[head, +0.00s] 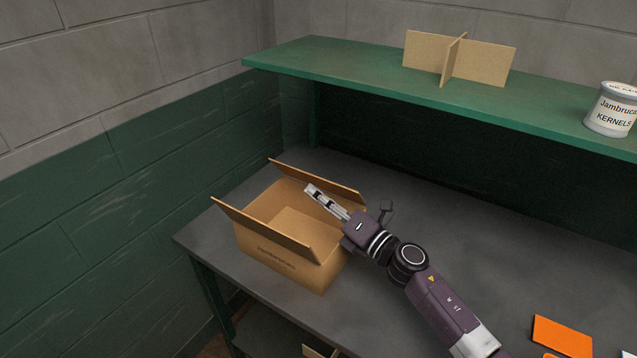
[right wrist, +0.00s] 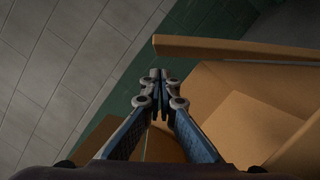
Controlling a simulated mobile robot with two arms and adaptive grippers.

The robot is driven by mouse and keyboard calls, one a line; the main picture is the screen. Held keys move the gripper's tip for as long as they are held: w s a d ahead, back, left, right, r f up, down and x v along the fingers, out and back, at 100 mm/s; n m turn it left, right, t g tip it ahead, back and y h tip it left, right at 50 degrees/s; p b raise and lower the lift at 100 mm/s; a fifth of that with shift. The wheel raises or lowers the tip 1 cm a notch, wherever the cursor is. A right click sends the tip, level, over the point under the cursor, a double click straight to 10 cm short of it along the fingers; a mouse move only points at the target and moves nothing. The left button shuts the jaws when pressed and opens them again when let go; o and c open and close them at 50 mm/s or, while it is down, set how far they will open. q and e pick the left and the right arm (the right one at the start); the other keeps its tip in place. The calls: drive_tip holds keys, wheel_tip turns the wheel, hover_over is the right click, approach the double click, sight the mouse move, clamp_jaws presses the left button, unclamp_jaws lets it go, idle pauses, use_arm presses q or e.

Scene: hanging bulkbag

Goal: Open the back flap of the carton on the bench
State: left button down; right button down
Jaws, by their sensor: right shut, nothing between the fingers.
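The brown carton (head: 285,258) stands on the grey bench (head: 440,240) at its left end, and its inside is visible from above. Its back flap (head: 290,173) rises along the far edge, tilted up, and its front flap (head: 262,230) stands out along the near edge. My right gripper (head: 309,188) is shut and empty, over the carton beside the back flap; whether it touches the flap I cannot tell. In the right wrist view the shut fingertips (right wrist: 160,76) are left of the open carton (right wrist: 250,125), with a flap edge (right wrist: 235,49) above right.
A green shelf (head: 370,80) runs above the back of the bench, holding a cardboard divider (head: 425,52) and a can (head: 611,110). A block wall (head: 100,190) is close on the left. An orange card (head: 562,336) lies at right; the bench middle is clear.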

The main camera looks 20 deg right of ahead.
drive_tip(key=shift+w+d+r, duration=0.3)
drive_tip(key=shift+d+r, duration=0.1)
drive_tip(key=shift+d, duration=0.15)
drive_tip(key=shift+r, duration=0.1)
drive_tip(key=shift+w+d+r+m+p, duration=0.15)
drive_tip(key=shift+m+p, duration=0.25)
drive_tip(key=shift+p, duration=0.25)
